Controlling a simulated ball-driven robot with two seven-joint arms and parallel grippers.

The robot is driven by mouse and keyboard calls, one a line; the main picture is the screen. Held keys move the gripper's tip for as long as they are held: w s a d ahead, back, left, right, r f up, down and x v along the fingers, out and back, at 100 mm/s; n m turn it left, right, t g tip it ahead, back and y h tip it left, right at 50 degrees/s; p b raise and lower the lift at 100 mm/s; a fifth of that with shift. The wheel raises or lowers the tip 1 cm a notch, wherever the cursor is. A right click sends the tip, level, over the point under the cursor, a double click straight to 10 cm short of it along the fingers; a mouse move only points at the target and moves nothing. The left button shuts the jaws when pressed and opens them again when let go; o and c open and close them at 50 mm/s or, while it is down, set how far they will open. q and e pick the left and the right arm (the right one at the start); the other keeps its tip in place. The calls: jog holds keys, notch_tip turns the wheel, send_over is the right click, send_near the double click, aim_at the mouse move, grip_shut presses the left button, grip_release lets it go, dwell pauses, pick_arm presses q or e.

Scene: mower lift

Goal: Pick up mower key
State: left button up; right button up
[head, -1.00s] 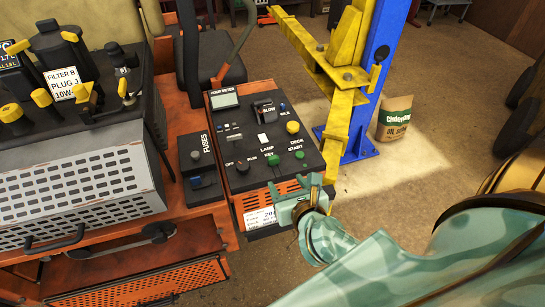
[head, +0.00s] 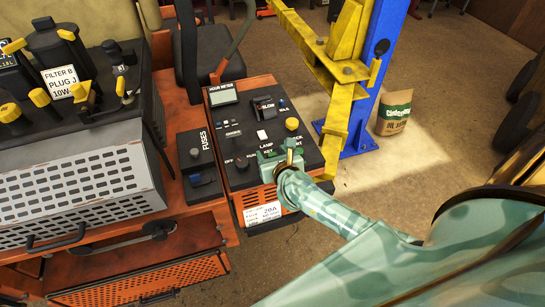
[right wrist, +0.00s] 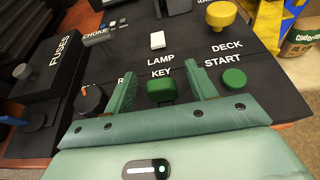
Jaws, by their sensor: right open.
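The mower key shows in the right wrist view as a dark green head (right wrist: 161,90) just below the word KEY on the black mower panel (right wrist: 185,22). My right gripper (right wrist: 161,72) is open there, with one finger on each side of the key; I cannot tell if either finger touches it. In the head view my right gripper (head: 281,158) is over the front part of the panel (head: 238,120) and hides the key. My left gripper is not in view.
A green START button (right wrist: 234,78) is close right of the gripper. A black knob (right wrist: 90,100) is to its left, a white lamp (right wrist: 157,40) beyond. The yellow lift arm (head: 345,100) and blue post (head: 375,70) stand right of the panel. A paper bag (head: 394,115) is on the floor.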

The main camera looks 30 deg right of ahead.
jog(key=c, duration=1)
jog(key=shift+r, duration=0.1)
jog(key=shift+c, duration=0.2)
